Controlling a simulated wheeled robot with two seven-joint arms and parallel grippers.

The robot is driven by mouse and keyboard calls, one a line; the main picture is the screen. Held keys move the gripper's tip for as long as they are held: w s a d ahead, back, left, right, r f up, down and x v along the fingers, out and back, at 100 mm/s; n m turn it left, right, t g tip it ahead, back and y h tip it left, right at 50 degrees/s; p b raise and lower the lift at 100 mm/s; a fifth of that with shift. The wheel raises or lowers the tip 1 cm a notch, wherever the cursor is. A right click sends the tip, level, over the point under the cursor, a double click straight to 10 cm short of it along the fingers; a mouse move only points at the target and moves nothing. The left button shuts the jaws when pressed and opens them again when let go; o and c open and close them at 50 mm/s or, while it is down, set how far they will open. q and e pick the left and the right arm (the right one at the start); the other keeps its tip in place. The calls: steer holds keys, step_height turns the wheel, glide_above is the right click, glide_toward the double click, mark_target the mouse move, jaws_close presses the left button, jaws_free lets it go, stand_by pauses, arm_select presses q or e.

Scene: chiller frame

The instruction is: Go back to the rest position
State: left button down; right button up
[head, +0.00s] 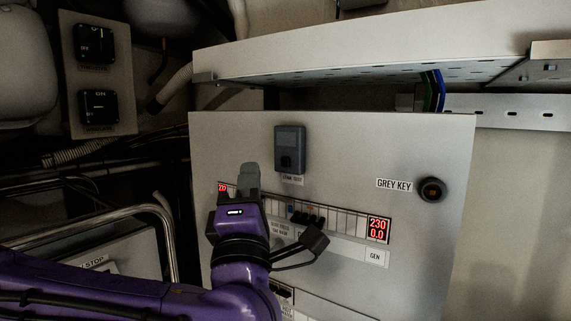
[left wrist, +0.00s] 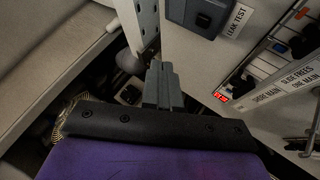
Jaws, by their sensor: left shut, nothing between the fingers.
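My left gripper (head: 250,180) is on a purple arm that comes in from the lower left. It stands in front of the grey panel (head: 340,155), over the left part of the breaker row. Its fingers are shut and empty, pointing up. In the left wrist view the shut fingers (left wrist: 162,88) show in the middle, left of the panel face. I cannot tell whether they touch the panel. My right gripper is in neither view.
Two black rotary switches (head: 97,107) are at left, above a metal rail (head: 150,212). A white ledge (head: 370,45) overhangs the panel.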

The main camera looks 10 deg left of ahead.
arm_select(q)
steer(key=w+d+f+m+g+h, duration=0.2)
steer(key=w+f+m+h, duration=0.15)
steer(key=f, duration=0.45)
steer(key=w+d+f+m+g+h, duration=0.1)
steer(key=w+d+f+m+h, duration=0.2)
steer(key=f, duration=0.4)
steer(key=s+a+f+m+g, duration=0.1)
steer(key=a+f+m+g, duration=0.15)
steer(key=f, duration=0.95)
steer(key=s+a+f+m+g, duration=0.15)
steer(key=f+g, duration=0.25)
steer(key=f, duration=0.7)
steer(key=s+a+f+m+g+y, duration=0.1)
steer(key=s+a+f+g, duration=0.2)
steer(key=s+f, duration=0.5)
steer(key=s+a+f+m+g, duration=0.2)
steer(key=s+a+f, duration=0.15)
steer(key=f, duration=0.75)
steer(key=s+a+f+m+g+y, duration=0.1)
steer(key=s+a+f+g, duration=0.2)
steer(key=s, duration=0.6)
steer(key=s+a+f+m+g+y, duration=0.1)
steer(key=s+a+f+g+y, duration=0.1)
steer(key=s+a+f, duration=0.4)
steer(key=s+f+g, duration=0.1)
steer(key=s+f, duration=0.1)
steer(key=s, duration=0.1)
steer(key=shift+s+a, duration=0.25)
steer(key=shift+s, duration=0.15)
